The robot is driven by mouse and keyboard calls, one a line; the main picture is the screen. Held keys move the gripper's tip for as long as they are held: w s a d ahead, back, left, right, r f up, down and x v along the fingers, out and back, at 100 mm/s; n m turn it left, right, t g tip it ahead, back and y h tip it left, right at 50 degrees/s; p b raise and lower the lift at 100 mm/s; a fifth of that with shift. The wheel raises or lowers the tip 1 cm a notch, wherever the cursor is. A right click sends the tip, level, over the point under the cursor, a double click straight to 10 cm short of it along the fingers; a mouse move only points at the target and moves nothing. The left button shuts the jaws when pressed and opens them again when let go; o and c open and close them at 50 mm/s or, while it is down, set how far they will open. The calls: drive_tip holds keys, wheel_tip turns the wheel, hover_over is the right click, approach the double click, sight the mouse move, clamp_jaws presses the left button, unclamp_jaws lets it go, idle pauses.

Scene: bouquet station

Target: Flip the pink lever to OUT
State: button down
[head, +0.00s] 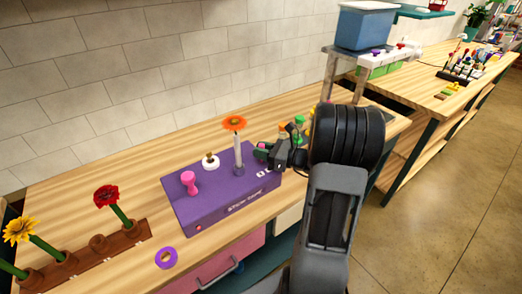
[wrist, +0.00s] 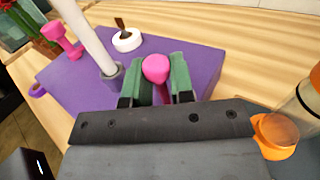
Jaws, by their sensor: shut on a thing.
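The purple box (head: 215,205) sits on the wooden bench, with white lettering on its front. My gripper (head: 262,153) is at the box's right end, coming in from the right. In the wrist view my gripper's green fingers (wrist: 162,76) are shut on the pink lever, and its rounded pink top (wrist: 155,68) shows between them. The lever's lower part is mostly hidden by the gripper. In the head view the gripper covers the lever, so I cannot tell which way it is thrown.
A brown flower rack (head: 98,243) and purple ring (head: 166,258) lie left. An orange-topped jar (wrist: 276,134) is close right.

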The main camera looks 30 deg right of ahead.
drive_tip(key=c, duration=1.3)
unclamp_jaws()
drive_tip(key=shift+d, duration=0.1)
drive_tip(key=b+v, duration=0.1)
drive_tip(key=v, duration=1.2)
drive_tip(key=shift+s+d+b, duration=0.25)
drive_tip(key=shift+s+b, duration=0.05)
drive_tip(key=shift+b, duration=0.05)
drive_tip(key=shift+f, duration=0.1)
